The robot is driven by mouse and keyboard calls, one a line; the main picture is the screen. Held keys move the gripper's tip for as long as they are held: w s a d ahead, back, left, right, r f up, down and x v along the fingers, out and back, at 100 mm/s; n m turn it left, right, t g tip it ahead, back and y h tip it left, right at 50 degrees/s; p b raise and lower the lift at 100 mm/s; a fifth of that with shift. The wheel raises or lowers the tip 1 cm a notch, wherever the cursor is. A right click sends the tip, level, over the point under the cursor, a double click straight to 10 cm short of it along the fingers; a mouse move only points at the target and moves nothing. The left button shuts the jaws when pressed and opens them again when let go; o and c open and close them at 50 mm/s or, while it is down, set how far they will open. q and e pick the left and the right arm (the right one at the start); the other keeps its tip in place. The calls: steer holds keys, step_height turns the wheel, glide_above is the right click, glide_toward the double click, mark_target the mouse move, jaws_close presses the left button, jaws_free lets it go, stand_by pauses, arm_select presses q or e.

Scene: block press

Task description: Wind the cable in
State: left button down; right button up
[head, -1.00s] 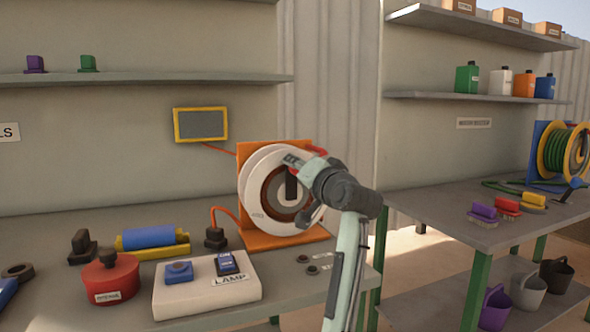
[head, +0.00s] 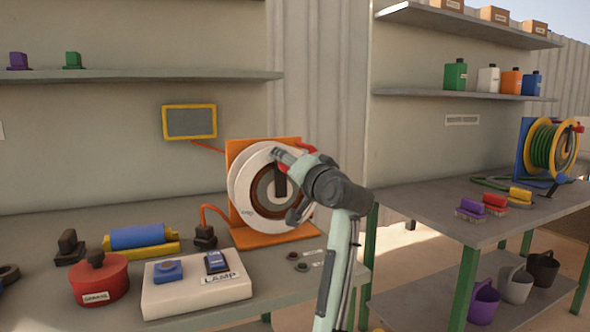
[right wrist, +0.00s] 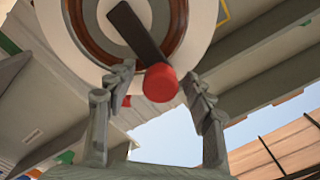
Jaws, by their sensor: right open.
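A cable reel with a white drum (head: 240,188) stands in an orange frame (head: 237,150) on the left bench. An orange cable (head: 214,208) runs from it to a black plug or socket block (head: 205,236). The reel's dark crank arm (head: 280,181) is upright in the head view. In the right wrist view the crank (right wrist: 137,32) ends in a red knob (right wrist: 160,84). My right gripper (head: 289,187) is open in front of the reel, its fingers (right wrist: 160,79) on either side of the knob, apparently with gaps. My left gripper is out of view.
A white lamp switch box (head: 195,295), a red round pot (head: 100,283) and a blue roller on a yellow base (head: 138,238) stand left of the reel. A yellow-framed panel (head: 190,107) hangs behind. Another bench holds a green-hose reel (head: 545,146) and brushes (head: 495,202).

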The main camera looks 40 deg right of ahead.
steer(key=v, duration=1.1)
steer(key=shift+s, duration=0.3)
